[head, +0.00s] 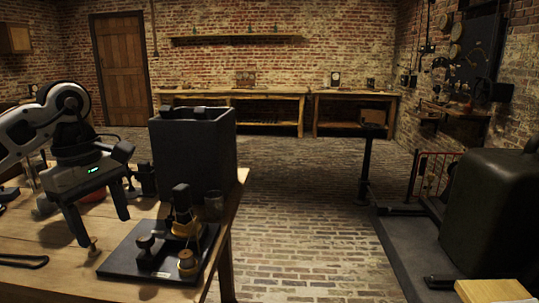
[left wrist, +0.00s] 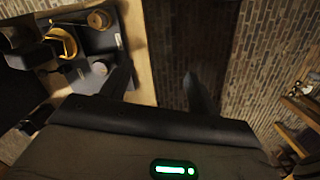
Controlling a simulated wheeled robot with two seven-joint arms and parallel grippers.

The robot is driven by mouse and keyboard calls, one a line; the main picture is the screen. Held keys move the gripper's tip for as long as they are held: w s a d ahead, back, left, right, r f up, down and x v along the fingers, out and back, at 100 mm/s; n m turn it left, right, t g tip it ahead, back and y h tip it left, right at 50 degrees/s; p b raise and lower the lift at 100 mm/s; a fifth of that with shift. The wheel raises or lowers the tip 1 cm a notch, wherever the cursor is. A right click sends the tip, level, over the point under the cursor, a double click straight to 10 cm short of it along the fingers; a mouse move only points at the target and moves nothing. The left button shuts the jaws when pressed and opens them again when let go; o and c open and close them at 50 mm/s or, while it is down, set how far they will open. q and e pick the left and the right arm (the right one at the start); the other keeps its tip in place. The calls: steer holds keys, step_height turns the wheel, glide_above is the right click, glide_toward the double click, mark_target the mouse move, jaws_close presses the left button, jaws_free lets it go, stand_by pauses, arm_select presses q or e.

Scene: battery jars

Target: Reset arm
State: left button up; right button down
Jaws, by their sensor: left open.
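My left gripper (head: 104,231) is open and empty above the wooden table (head: 55,262), its two dark fingers pointing down. It is left of a black base board (head: 130,268) carrying a dark and brass instrument (head: 184,222). In the left wrist view the open fingers (left wrist: 158,82) stand apart with nothing between them; the brass part (left wrist: 62,42) shows at upper left. My right gripper is not in view.
A dark tool (head: 22,260) lies at the left. The table ends right of the board, with open brick floor (head: 300,230) beyond. A large dark case (head: 492,222) stands at right.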

arm_select(q)
steer(key=s+d+f+g+h, duration=0.1)
steer(key=d+f+h, duration=0.3)
steer(key=d, duration=0.5)
steer(key=s+d+f+g+h, duration=0.1)
steer(key=s+d+f+h, duration=0.2)
steer(key=d, duration=0.5)
steer(key=s+d+r+n+t+h+p, duration=0.1)
steer(key=s+d+r+n+t+h, duration=0.15)
steer(key=d+n+h, duration=1)
steer(key=w+a+f+n+t+y, duration=0.1)
steer(key=a+f+n+t+y, duration=0.55)
steer(key=n, duration=0.85)
steer(key=w+a+f+n+t+y, duration=0.1)
steer(key=a+f+n+t+y, duration=0.15)
steer(key=n+t, duration=1)
steer(key=s+a+f+n+g+y, duration=0.3)
steer(key=s+f+n, duration=0.3)
steer(key=f+n, duration=0.2)
steer(key=s+a+f+n+g+y+p, duration=0.1)
steer(key=s+a+f+n+g+y, duration=0.2)
steer(key=s+f+n+g+y, duration=0.2)
step_height(320, 180, down, 4)
steer(key=s+n+g, duration=0.1)
steer(key=n, duration=0.2)
steer(key=shift+s+a+n, duration=0.25)
steer(key=shift+a+n, duration=0.05)
